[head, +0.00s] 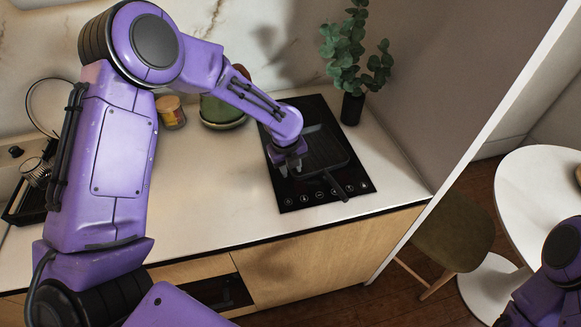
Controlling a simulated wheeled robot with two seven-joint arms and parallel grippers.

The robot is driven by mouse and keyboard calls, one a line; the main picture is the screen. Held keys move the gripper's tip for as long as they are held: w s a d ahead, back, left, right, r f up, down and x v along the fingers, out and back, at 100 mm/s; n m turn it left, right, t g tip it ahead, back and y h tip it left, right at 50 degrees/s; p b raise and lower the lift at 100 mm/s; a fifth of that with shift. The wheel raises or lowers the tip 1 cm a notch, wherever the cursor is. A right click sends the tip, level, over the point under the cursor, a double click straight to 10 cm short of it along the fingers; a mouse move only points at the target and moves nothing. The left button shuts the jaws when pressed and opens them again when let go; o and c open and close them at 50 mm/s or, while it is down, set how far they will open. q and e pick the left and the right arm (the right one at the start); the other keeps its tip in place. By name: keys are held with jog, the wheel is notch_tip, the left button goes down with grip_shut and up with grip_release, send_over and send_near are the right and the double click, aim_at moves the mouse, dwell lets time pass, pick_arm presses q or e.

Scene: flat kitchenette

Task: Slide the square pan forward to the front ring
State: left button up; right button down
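The dark square pan (328,150) sits on the black hob (360,184) set in the counter. Its handle (336,187) points toward the hob's front edge with the touch icons. My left gripper (291,170) is low at the pan's left side, pointing down. It overlaps the pan's left edge in the picture; I cannot tell whether it touches the pan or is shut on its rim. The rings under and around the pan are hard to make out. My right gripper is out of view; only part of my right arm shows at the lower right.
A plant in a dark vase (352,108) stands just behind the hob's right side. A green bowl (222,122) and a yellow jar (171,112) stand at the back left. The counter (215,185) left of the hob is clear. A white round table (541,190) is at right.

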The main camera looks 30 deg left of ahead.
pick_arm(q)
notch_tip(320, 180, up, 10)
jog(key=s+b, duration=0.1)
jog(key=shift+s+b, duration=0.4)
jog(key=shift+a, duration=0.1)
